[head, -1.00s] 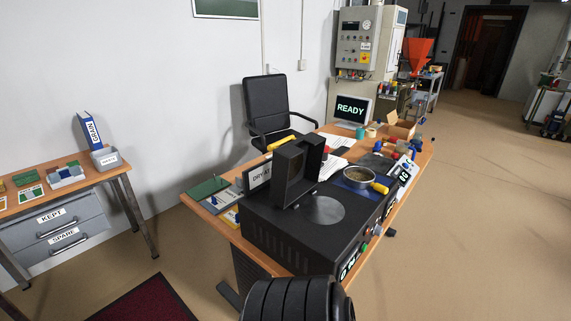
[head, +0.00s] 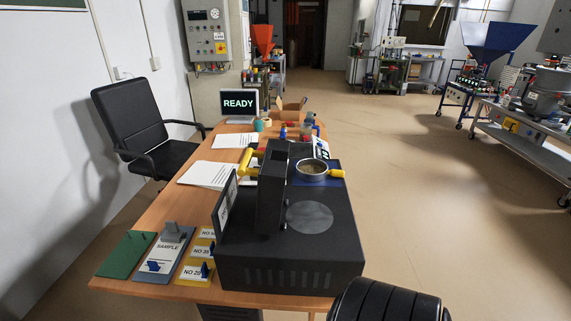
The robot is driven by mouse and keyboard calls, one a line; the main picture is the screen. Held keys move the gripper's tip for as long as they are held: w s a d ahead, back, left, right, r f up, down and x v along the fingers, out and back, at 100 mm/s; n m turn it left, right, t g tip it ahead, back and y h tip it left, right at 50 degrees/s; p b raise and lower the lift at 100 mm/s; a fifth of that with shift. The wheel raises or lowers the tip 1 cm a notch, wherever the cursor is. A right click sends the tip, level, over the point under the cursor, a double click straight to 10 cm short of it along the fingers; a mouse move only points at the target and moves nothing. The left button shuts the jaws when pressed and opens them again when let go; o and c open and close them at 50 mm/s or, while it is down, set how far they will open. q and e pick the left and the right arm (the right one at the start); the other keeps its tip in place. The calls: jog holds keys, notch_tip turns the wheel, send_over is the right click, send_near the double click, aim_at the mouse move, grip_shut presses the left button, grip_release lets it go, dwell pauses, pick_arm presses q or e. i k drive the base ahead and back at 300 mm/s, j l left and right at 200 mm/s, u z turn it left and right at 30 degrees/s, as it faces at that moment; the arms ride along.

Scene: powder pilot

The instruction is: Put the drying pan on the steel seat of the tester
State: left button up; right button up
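The drying pan (head: 312,168) is a round metal pan with brown powder in it and a yellow handle (head: 337,173) pointing right. It stands on a blue surface just behind the black tester (head: 285,265). The steel seat is a flat grey disc (head: 310,217) on the tester's top, and it is bare. The tester's dark lid (head: 272,190) stands upright to the left of the seat. A black ribbed part of mine is at the bottom right edge. Neither gripper is in view.
The wooden desk (head: 165,215) carries papers (head: 209,174), a READY screen (head: 239,103) and small bottles at the back. Sample cards (head: 165,250) lie left of the tester. A black chair (head: 130,120) stands left. Open floor (head: 440,220) lies right of the desk.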

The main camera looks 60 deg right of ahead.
aim_at(309, 170)
jog(key=i+z, duration=0.15)
jog(key=z, duration=0.25)
jog(key=i+j+z, duration=0.15)
jog(key=z, duration=0.3)
jog(key=i+j+z, duration=0.15)
jog(key=z, duration=0.25)
jog(key=i+j+z, duration=0.15)
jog(key=z, duration=0.3)
jog(key=i+j+z, duration=0.1)
jog(key=j+z, duration=0.15)
jog(key=z, duration=0.15)
jog(key=j+z, duration=0.25)
jog(key=z, duration=0.15)
jog(key=i, duration=0.05)
